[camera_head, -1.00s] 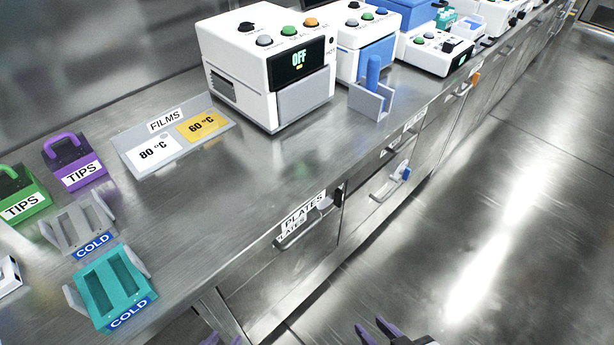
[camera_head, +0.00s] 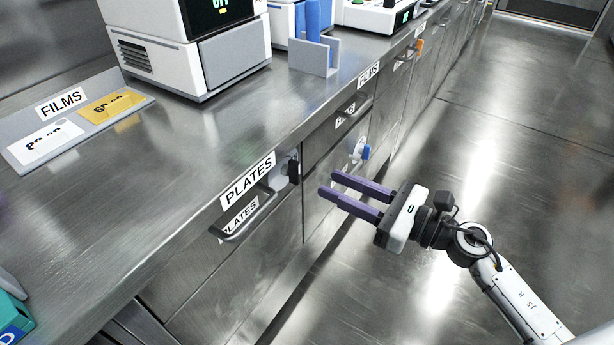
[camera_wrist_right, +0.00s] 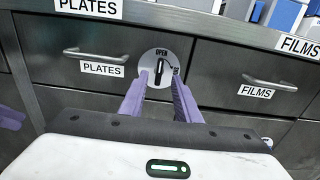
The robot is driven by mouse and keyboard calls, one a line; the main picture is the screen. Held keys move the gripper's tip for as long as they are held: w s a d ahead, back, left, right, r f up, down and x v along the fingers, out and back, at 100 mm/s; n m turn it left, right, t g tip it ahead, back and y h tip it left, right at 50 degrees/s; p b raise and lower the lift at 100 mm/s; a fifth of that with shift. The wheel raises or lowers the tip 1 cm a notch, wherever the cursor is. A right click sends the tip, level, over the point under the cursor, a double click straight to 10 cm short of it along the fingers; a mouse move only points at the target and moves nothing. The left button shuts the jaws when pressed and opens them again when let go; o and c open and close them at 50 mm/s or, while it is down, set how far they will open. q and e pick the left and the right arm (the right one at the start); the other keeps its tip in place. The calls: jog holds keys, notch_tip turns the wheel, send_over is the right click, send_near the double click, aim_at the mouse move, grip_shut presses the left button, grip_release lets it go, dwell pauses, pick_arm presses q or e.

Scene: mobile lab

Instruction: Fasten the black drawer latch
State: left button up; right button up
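The black latch (camera_head: 294,172) sits at the right end of the PLATES drawer front, on a pale round dial. In the right wrist view the black latch handle (camera_wrist_right: 158,72) stands nearly upright on the dial, under the word OPEN. My right gripper (camera_head: 328,182) is open and empty, its purple fingers pointing at the drawer fronts, apart from the latch and to its right in the head view. In the right wrist view its fingertips (camera_wrist_right: 160,80) flank the handle. A purple piece at that view's left edge looks like my left gripper (camera_wrist_right: 10,117); its opening is hidden.
The PLATES drawer handle (camera_head: 250,215) juts out left of the latch. The FILMS drawer handle (camera_wrist_right: 268,84) and a blue latch (camera_head: 366,152) are to the right. The steel counter (camera_head: 130,210) overhangs the drawers. The floor (camera_head: 480,150) on the right is clear.

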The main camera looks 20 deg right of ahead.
aim_at(299, 170)
jog(key=x, duration=0.7)
jog(key=shift+w+a, duration=0.2)
jog(key=shift+w, duration=0.1)
grip_shut()
